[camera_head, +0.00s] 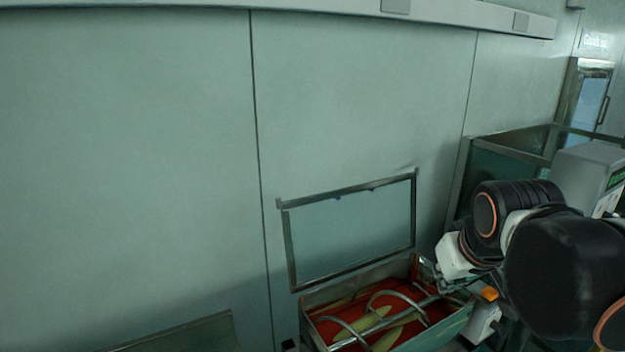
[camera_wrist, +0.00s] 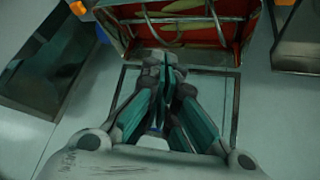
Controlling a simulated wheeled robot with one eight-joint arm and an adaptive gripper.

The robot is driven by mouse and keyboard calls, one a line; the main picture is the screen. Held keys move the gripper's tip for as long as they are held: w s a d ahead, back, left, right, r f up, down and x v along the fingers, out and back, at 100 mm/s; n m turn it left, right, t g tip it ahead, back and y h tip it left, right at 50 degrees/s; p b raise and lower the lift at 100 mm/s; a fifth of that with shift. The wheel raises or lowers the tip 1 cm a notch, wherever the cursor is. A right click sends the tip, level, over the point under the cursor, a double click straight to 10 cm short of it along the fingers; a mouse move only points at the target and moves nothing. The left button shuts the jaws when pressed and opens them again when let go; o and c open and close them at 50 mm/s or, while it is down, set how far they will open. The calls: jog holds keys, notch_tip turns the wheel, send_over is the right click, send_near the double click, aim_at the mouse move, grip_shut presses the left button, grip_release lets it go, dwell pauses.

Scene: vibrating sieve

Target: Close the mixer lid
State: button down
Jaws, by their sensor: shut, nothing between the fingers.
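The mixer lid (camera_head: 352,232), a clear pane in a dark metal frame, stands open and upright at the back edge of the mixer (camera_head: 447,325). The mixer tub has a red inside, with curved metal paddles and pale green-yellow pieces. In the wrist view the mixer (camera_wrist: 190,47) is at the top, and the lid's frame (camera_wrist: 236,100) shows below it, partly hidden behind my fingers. My gripper (camera_wrist: 165,62) is shut and empty, its fingertips pointing toward the mixer's edge. Whether it touches the lid I cannot tell. In the head view my arm largely hides the gripper, near the mixer's right end.
A grey box-shaped machine (camera_head: 585,172) and a metal-framed glass enclosure (camera_head: 500,146) stand at the right. Another metal-edged panel (camera_head: 190,335) is at the lower left. A plain wall lies behind the lid. Open space shows left of the mixer.

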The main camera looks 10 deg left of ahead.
jog(key=w+a+r+n+p, duration=0.1)
jog(key=w+a+r+p, duration=0.25)
jog(key=w, duration=0.35)
jog(key=w+a+r+n+g+p, duration=0.1)
jog(key=w+a+r+p, duration=0.3)
jog(key=w, duration=0.4)
jog(key=w+a+r+n+p, duration=0.1)
jog(key=w+a+r+p, duration=0.25)
jog(key=w+r, duration=0.3)
jog(key=w+a+f+n+g+y+p, duration=0.1)
jog(key=w+a+f+g+p, duration=0.1)
jog(key=w+a+p, duration=0.6)
jog(key=w+a+f+g+p, duration=0.25)
jog(key=a+p, duration=0.25)
jog(key=a, duration=0.6)
notch_tip(320, 180, down, 8)
jog(key=s+d+p, duration=0.1)
jog(key=p, duration=0.1)
jog(key=shift+s+f, duration=0.15)
jog(key=shift+s, duration=0.05)
jog(key=shift+d, duration=0.15)
